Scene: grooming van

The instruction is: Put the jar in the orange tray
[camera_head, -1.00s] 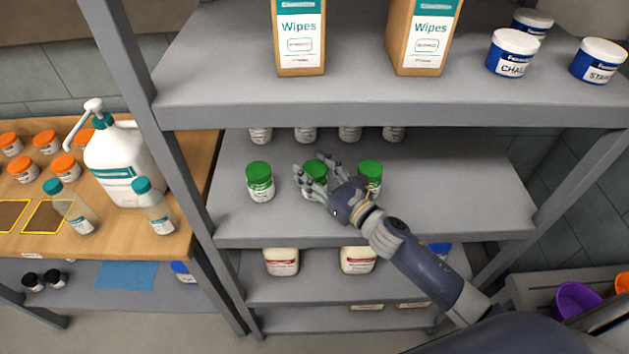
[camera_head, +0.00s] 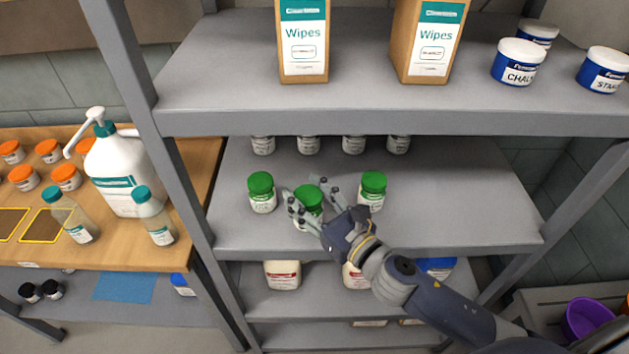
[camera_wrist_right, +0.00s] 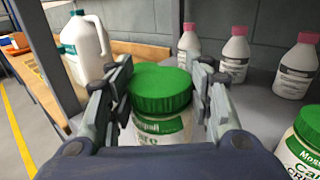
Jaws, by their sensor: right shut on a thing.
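A white jar with a green lid (camera_head: 309,196) is between the fingers of my right gripper (camera_head: 306,203), at the middle shelf. In the right wrist view the same jar (camera_wrist_right: 161,92) stands upright between both fingers, and my right gripper (camera_wrist_right: 160,82) is shut on it. Whether its base touches the shelf is hidden. Two similar green-lidded jars stand beside it, one at left (camera_head: 262,192) and one at right (camera_head: 372,190). I cannot make out an orange tray for certain. My left gripper is not in view.
The middle shelf (camera_head: 450,200) has free room at right; several bottles stand at its back. An upper shelf (camera_head: 370,112) with wipes boxes overhangs it. A grey post (camera_head: 150,130) separates it from the wooden table (camera_head: 120,255), which holds a pump bottle (camera_head: 118,172) and orange-lidded jars.

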